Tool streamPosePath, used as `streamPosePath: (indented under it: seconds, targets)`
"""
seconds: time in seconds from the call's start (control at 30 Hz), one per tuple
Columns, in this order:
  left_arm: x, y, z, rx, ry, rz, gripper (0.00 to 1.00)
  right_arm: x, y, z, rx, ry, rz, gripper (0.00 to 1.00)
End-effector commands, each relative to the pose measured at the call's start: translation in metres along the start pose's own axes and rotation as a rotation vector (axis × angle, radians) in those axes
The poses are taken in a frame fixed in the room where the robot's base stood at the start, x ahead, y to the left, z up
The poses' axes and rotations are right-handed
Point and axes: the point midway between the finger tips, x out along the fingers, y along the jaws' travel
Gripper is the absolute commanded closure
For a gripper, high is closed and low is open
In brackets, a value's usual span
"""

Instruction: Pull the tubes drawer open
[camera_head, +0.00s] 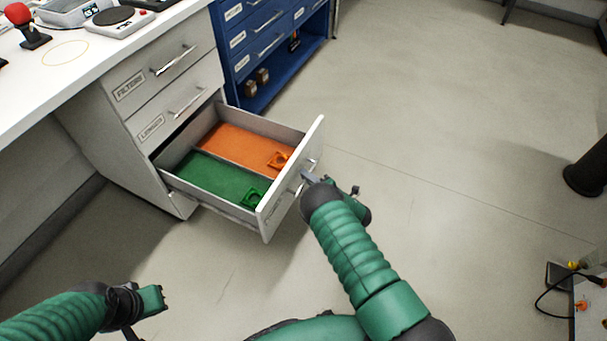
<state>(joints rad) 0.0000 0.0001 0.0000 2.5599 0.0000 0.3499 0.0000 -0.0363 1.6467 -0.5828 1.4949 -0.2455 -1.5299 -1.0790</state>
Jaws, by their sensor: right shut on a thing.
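The bottom drawer (284,196) of the white cabinet stands pulled out, its inside in view. Inside, one half has an orange floor (232,146) with a small orange part, the other a green floor (212,178) with a small green part. My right gripper (307,178) is at the outer face of the drawer front, shut on the drawer's handle (311,165). My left gripper (150,299) is low at the left, away from the drawer; its fingers do not show clearly.
Above it are two shut drawers, labelled FILTERS (128,87) and seemingly LENSES (151,127). A white benchtop (50,85) carries instruments. A blue cabinet (262,50) stands behind.

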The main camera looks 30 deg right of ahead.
Motion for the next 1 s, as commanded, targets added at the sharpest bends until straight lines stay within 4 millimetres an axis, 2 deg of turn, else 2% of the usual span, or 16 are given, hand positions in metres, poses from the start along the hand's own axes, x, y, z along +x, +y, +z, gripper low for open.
streamPosePath:
  seconds: [0.03, 0.27, 0.3, 0.43, 0.77, 0.87, 1.0]
  targets:
    - [0.001, 0.0, 0.0, 0.0, 0.0, 0.0, 1.0, -0.001, -0.005, -0.002, 0.002, 0.003, -0.01, 1.0]
    - [0.001, 0.0, 0.0, 0.0, 0.0, 0.0, 1.0, -0.001, -0.005, -0.002, 0.002, 0.003, -0.011, 1.0]
    - [0.001, 0.0, 0.0, 0.0, 0.0, 0.0, 1.0, -0.001, -0.005, -0.002, 0.002, 0.004, -0.01, 0.84]
    - [0.001, 0.0, 0.0, 0.0, 0.0, 0.0, 1.0, -0.001, -0.004, -0.002, 0.002, 0.003, -0.007, 0.68]
    - [-0.002, 0.0, 0.0, 0.0, 0.0, 0.0, 1.0, -0.003, 0.0, 0.0, 0.001, 0.001, -0.002, 0.68]
    - [-0.009, 0.0, -0.002, 0.0, 0.0, 0.0, 1.0, -0.016, 0.001, 0.001, 0.002, -0.001, -0.004, 0.68]
    - [-0.024, 0.0, -0.006, 0.0, 0.0, 0.0, 1.0, -0.051, 0.003, 0.001, 0.002, -0.002, -0.008, 0.68]
